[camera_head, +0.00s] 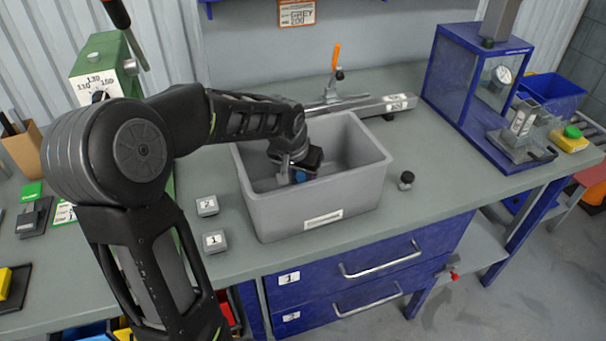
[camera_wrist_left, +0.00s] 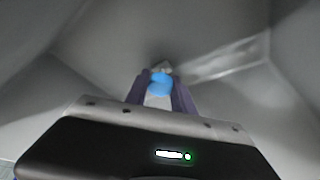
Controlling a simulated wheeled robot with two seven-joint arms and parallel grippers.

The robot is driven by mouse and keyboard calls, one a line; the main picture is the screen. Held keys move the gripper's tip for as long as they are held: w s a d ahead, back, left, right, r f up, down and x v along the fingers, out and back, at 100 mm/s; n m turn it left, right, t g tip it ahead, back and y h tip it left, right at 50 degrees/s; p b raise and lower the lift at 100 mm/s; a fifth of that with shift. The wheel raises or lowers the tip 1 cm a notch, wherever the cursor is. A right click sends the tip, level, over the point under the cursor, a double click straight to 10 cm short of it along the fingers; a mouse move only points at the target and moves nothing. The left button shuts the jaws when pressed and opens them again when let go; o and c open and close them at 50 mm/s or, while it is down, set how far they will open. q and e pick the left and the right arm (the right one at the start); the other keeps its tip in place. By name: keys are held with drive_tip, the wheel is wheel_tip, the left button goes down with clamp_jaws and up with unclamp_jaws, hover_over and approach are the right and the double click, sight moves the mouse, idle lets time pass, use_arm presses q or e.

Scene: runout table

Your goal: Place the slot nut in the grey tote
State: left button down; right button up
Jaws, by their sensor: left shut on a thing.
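The grey tote (camera_head: 352,194) stands on the table near its front edge, with a label on its front wall. My left gripper (camera_head: 298,176) reaches down inside the tote, below the rim. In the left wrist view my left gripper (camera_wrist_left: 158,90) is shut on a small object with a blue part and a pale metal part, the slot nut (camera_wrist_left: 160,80). The tote's grey walls (camera_wrist_left: 85,55) surround it in that view. Whether the nut touches the tote's floor cannot be told. In the head view the nut is mostly hidden by the fingers. My right gripper is not in view.
Two small blocks marked 2 (camera_head: 207,206) and 1 (camera_head: 215,241) lie left of the tote. A dark knob (camera_head: 406,180) stands right of it. A metal bar with an orange-handled clamp (camera_head: 336,58) lies behind. A blue-framed cabinet (camera_head: 470,85) stands at the right.

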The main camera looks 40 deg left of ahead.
use_arm(q)
drive_tip(key=shift+f, duration=0.2)
drive_tip(key=c, duration=1.1)
unclamp_jaws()
drive_tip(key=shift+r, duration=0.1)
drive_tip(key=shift+r, duration=0.15)
drive_tip(key=shift+r, duration=0.15)
drive_tip(key=v, duration=1.1)
drive_tip(key=shift+s+r, duration=0.2)
drive_tip(key=shift+r, duration=0.1)
